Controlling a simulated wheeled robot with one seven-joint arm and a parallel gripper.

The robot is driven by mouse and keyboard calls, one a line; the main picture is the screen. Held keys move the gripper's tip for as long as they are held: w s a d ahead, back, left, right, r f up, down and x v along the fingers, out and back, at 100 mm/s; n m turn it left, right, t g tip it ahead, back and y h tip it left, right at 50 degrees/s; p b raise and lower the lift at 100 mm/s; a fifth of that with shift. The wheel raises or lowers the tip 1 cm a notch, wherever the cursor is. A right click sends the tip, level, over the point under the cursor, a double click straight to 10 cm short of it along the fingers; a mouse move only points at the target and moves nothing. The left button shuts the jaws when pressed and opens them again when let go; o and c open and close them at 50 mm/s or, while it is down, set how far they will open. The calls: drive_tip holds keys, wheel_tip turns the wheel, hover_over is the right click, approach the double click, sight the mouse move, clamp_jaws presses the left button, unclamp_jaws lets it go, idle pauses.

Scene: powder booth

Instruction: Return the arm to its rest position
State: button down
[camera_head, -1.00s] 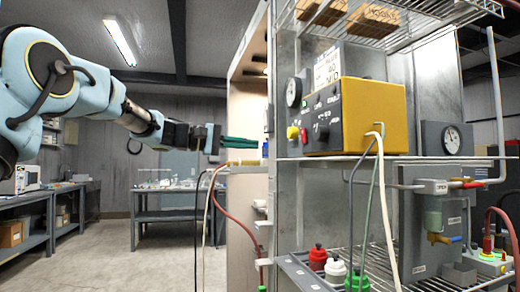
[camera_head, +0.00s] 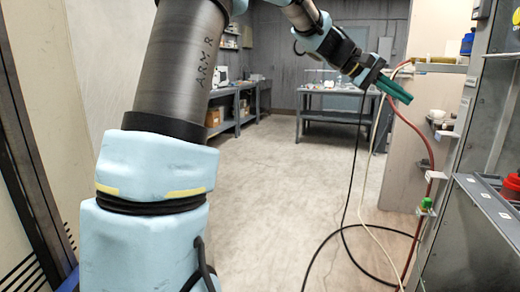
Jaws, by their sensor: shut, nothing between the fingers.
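My arm shows in the head view. A thick light-blue and grey link stands close at the left, and the forearm runs across the top toward the right. My gripper (camera_head: 394,88) has green fingers, shut and empty, pointing down and to the right. It hangs in the air in front of the pale cabinet side, left of the metal rack. A red hose and a white hose pass close by the fingers; I cannot tell if they touch.
The metal rack (camera_head: 497,215) stands at the right edge, with a red-capped bottle (camera_head: 511,186) on its tray. A black cable (camera_head: 340,232) loops on the floor. A grey table (camera_head: 340,92) and a side bench (camera_head: 232,100) stand at the back.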

drive_tip(key=s+a+f+n+t+y, duration=0.1)
drive_tip(key=a+f+y, duration=0.2)
drive_tip(key=a+f, duration=0.55)
drive_tip(key=s+a+f+t+y, duration=0.1)
drive_tip(key=a+f+y, duration=0.3)
drive_tip(key=a, duration=0.8)
drive_tip(key=s+a+f+n+t+y, duration=0.1)
drive_tip(key=a+f+y, duration=0.1)
drive_tip(key=a+f, duration=0.7)
drive_tip(key=s+a+f+y, duration=0.1)
drive_tip(key=s+a+f, duration=0.1)
drive_tip(key=a, duration=0.4)
drive_tip(key=s+a+f+m+y, duration=0.1)
drive_tip(key=s+a, duration=0.4)
drive_tip(key=a, duration=0.1)
drive_tip(key=shift+s+a+f+t+y+p, duration=0.15)
drive_tip(key=shift+f+t+y+p, duration=0.2)
drive_tip(key=shift+p, duration=0.1)
